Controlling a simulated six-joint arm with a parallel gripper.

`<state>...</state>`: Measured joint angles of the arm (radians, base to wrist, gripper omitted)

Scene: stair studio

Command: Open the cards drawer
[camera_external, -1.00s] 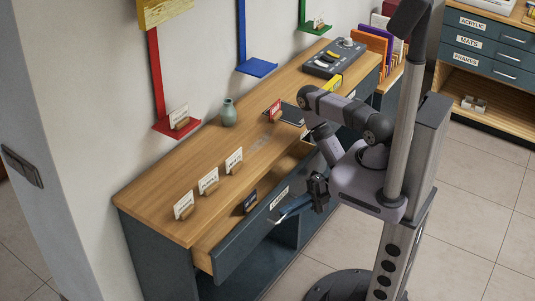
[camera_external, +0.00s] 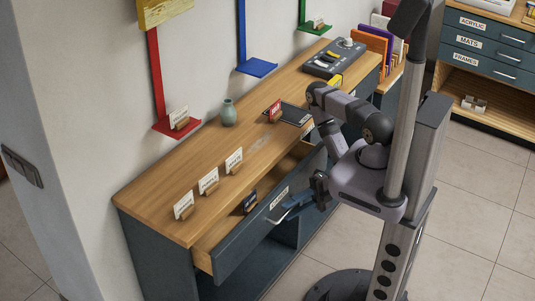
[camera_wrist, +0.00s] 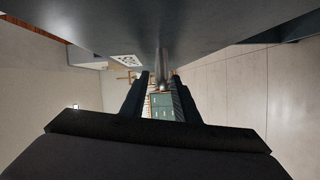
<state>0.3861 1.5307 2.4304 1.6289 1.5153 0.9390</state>
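The cards drawer (camera_external: 244,243) is in the long wood-topped cabinet and stands partly open, its pale wooden inside showing behind the dark blue-grey front. A white label (camera_external: 279,198) on the front seems to read CARDS. My gripper (camera_external: 287,212) is at the front of this drawer, its fingers at the metal handle (camera_external: 272,221). In the wrist view, the two dark fingers of my gripper (camera_wrist: 161,84) flank the shiny handle bar (camera_wrist: 162,78) and look closed on it. The exact contact is too small to make out.
The wooden top (camera_external: 160,197) bears several small card stands, a green vase (camera_external: 228,113) and a dark tablet-like panel (camera_external: 288,112). A control box (camera_external: 334,58) stands at the far end. Tiled floor (camera_external: 470,190) lies open at right.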

